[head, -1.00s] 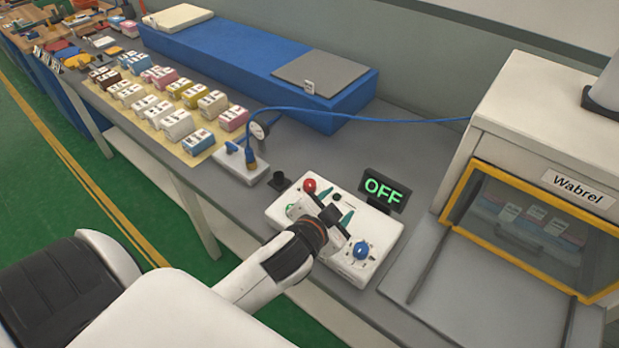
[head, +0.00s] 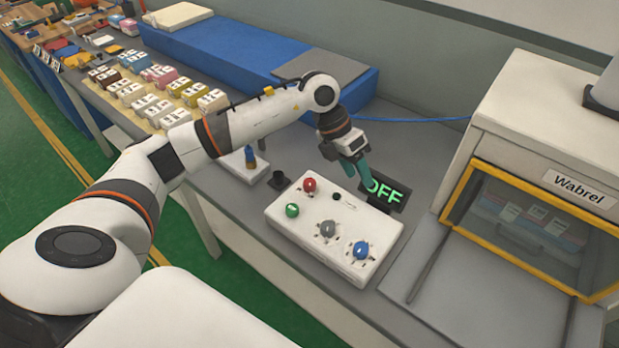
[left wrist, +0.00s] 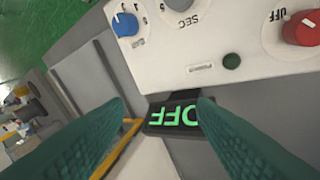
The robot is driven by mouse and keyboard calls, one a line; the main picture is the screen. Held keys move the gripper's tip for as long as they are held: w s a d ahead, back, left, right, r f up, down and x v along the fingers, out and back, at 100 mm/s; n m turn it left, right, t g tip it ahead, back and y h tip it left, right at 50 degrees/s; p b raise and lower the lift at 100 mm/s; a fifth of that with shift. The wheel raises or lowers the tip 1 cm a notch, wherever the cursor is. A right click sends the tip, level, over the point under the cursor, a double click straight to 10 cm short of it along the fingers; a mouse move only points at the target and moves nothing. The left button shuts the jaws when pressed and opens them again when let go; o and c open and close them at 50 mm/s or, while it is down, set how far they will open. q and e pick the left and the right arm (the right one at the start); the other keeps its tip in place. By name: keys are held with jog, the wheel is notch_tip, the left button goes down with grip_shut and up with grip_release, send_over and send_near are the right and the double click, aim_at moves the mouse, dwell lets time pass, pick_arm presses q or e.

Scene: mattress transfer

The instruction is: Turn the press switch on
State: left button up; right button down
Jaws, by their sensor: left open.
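The white control box (head: 345,212) lies on the grey table with a red knob (head: 310,185), green button (head: 292,210), grey knob (head: 327,229) and blue knob (head: 361,250). A display (head: 382,190) behind it reads OFF in green. My left gripper (head: 359,173) is open and empty above the box's back edge, in front of the display. In the left wrist view its teal fingers (left wrist: 160,106) frame part of the display (left wrist: 180,116). There a small dark green button (left wrist: 231,61) sits beside a POWER label, and the red knob (left wrist: 302,28) is near an OFF mark. My right gripper is not shown.
A white cabinet (head: 545,128) marked Wabrel stands at the right, with a yellow-framed window. Small coloured boxes (head: 175,117) and a long blue block (head: 235,55) lie at the back left. A blue cable (head: 425,121) runs behind the gripper.

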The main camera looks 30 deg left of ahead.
aim_at(309, 182)
pick_arm(q)
jog(key=a+r+n+g+y, duration=0.15)
jog(key=a+y, duration=0.35)
jog(key=a, duration=0.7)
notch_tip(309, 182, down, 10)
jog(key=p, duration=0.3)
jog(key=shift+s+d+f+p, duration=0.1)
jog(key=shift+d+f+p, duration=0.05)
jog(key=shift+p, duration=0.15)
jog(key=shift+f, duration=0.55)
